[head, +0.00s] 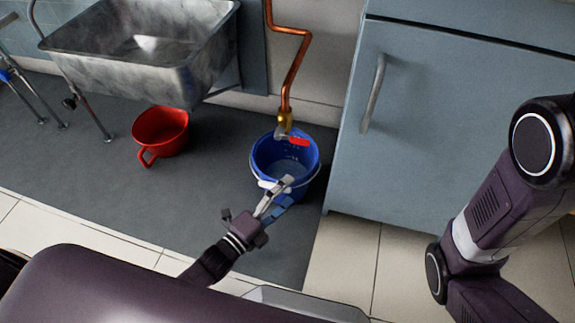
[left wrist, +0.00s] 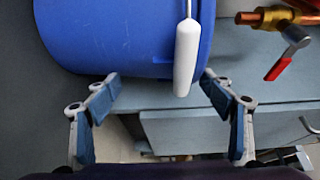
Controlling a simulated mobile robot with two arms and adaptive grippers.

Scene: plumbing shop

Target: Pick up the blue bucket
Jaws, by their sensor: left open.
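The blue bucket (head: 306,181) stands upright on the dark mat, under the copper pipe, with clear liquid or a shiny bottom inside. Its white handle grip (head: 270,185) hangs on the near side. My left gripper (head: 284,194) is at the near rim, beside the handle grip. In the left wrist view the bucket (left wrist: 110,38) fills the upper left, and the white handle grip (left wrist: 187,58) lies between the fingertips of my open left gripper (left wrist: 161,84). I cannot tell whether a finger touches it. My right gripper is not in view; only the right arm shows.
A copper pipe (head: 296,62) with a red-levered valve (head: 298,141) hangs right above the bucket. A red pot (head: 160,130) sits to the left under the metal sink (head: 150,50). A grey-blue cabinet (head: 450,140) stands close on the right. The mat (head: 70,165) is clear at left.

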